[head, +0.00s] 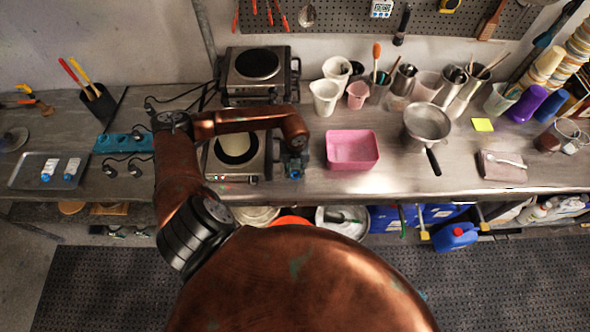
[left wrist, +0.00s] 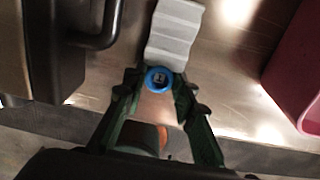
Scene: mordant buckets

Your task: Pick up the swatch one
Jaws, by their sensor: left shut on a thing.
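A pale grey ridged swatch (left wrist: 175,35) with a blue round piece (left wrist: 159,79) at its near end shows in the left wrist view. My left gripper (left wrist: 160,88) is shut on it at the blue end. The swatch stretches away from the fingers. In the head view my left gripper (head: 293,168) is at the counter's front part, between the hot plate and the pink tub, and the swatch is too small to make out there. Two similar pale swatches with blue ends (head: 47,168) (head: 71,168) lie on the metal tray at the left. My right gripper is not in view.
A pink tub (head: 351,135) stands right of my left gripper. A hot plate (head: 222,165) stands left of it. A metal tray (head: 22,182) lies at the far left. A sieve (head: 425,122) and several cups stand further right. Bare counter (head: 400,178) lies along the front.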

